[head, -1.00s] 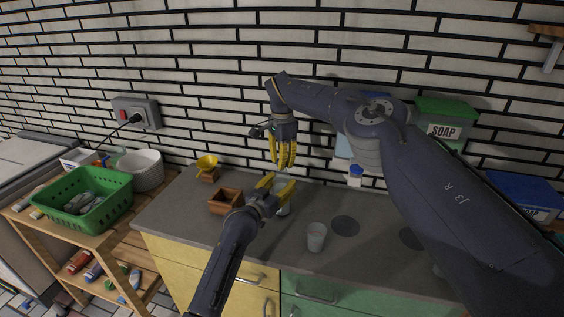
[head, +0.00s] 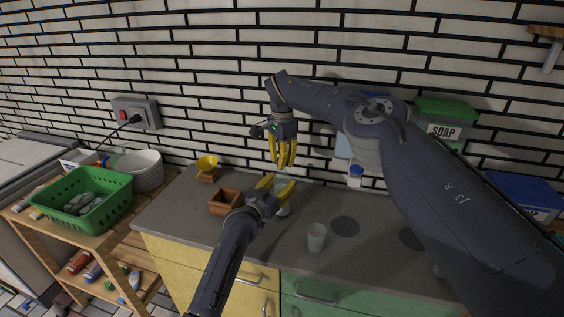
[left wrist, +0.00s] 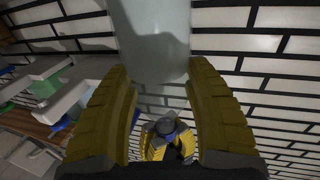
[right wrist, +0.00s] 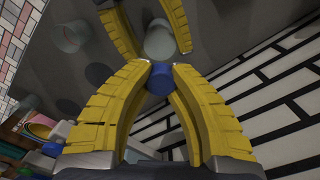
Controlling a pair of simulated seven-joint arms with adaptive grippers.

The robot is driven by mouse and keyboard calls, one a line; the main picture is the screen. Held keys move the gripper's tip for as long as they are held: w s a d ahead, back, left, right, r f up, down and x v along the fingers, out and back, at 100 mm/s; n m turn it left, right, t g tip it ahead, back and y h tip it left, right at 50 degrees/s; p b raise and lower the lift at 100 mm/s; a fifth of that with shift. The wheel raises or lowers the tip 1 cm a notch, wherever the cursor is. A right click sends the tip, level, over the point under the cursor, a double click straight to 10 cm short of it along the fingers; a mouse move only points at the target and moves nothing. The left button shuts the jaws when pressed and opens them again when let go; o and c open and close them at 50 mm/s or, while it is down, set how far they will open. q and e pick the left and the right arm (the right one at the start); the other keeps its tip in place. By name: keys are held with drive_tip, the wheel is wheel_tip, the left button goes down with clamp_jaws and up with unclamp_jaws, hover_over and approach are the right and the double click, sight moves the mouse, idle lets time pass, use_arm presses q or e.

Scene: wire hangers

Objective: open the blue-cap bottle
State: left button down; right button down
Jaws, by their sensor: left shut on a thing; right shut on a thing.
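A pale, translucent bottle (left wrist: 150,40) stands between the fingers of my left gripper (head: 283,188), which is shut on it above the counter. In the head view the bottle (head: 283,209) shows just below those fingers. My right gripper (head: 283,166) is directly above, pointing down, shut on a blue cap (right wrist: 160,78). In the left wrist view, bare wall shows between the bottle's end and the right gripper (left wrist: 168,145), so the cap looks apart from the bottle. The right wrist view shows the bottle top (right wrist: 160,42) beyond the cap.
A second blue-capped bottle (head: 356,177) stands at the back by the wall, near my right arm. A cup (head: 316,238) is at the counter front. A wooden box (head: 224,203) and yellow bowl (head: 207,165) are left. A green basket (head: 85,206) is on the side shelf.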

drive_tip(key=shift+r, duration=0.3)
drive_tip(key=shift+r, duration=0.35)
drive_tip(key=shift+r, duration=0.3)
drive_tip(key=shift+r, duration=1.95)
use_arm(q)
drive_tip(key=c, duration=0.5)
unclamp_jaws()
drive_tip(key=shift+o, duration=0.2)
drive_tip(key=shift+s, duration=0.15)
